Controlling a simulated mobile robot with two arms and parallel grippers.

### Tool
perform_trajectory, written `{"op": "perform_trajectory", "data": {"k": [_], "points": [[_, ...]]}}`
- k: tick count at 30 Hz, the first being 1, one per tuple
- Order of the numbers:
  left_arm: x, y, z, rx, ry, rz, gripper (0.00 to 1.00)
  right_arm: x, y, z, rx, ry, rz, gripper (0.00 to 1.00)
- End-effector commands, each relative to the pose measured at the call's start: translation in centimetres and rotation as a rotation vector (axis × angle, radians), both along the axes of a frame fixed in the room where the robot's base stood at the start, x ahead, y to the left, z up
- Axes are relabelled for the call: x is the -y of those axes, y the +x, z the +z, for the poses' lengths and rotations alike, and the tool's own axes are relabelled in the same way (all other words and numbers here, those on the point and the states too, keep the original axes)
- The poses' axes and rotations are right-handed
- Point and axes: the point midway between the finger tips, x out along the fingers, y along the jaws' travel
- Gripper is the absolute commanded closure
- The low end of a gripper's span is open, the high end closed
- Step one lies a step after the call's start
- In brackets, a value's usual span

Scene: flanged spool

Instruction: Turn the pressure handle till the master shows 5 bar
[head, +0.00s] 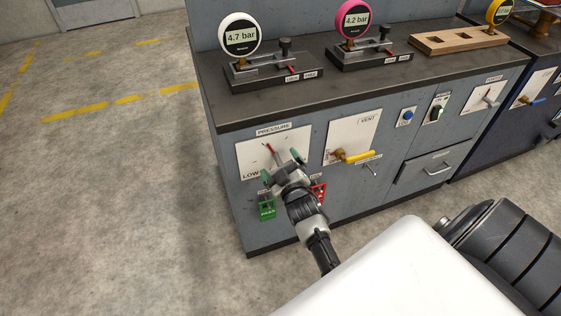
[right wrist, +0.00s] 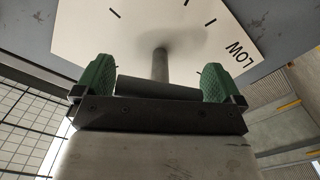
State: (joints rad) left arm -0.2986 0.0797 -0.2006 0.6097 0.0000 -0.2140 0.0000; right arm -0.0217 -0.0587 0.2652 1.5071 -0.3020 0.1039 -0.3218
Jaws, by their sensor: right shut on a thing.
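The white-rimmed gauge (head: 240,36) at the back left reads 4.7 bar; its small lettering is too small to read surely. The white PRESSURE panel (head: 250,152) on the bench front has a LOW mark at its lower left and a red-tipped pointer. My right gripper (head: 283,167) is in front of this panel and hides much of it. In the right wrist view, its green fingers are shut on the dark bar of the pressure handle (right wrist: 158,88), whose grey stem runs into the panel. My left gripper is not in view.
A pink-rimmed gauge (head: 356,18) reads 4.2 bar. A VENT panel (head: 352,138) with a yellow lever (head: 358,156) is right of my gripper. The floor at left is clear.

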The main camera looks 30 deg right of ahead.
Motion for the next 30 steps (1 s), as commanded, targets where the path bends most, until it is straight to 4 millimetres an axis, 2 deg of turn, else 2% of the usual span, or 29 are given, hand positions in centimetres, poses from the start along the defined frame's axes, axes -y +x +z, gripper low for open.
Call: {"op": "perform_trajectory", "data": {"k": [6,15,30], "points": [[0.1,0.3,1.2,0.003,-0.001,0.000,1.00,0.0,-0.1,0.0,0.038,0.176,0.000,0.25],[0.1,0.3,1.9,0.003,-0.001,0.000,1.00,0.0,-0.1,-0.1,0.076,0.339,-0.001,0.25],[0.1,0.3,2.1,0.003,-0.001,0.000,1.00,0.0,-0.1,-0.3,0.092,0.405,-0.001,0.25]]}}
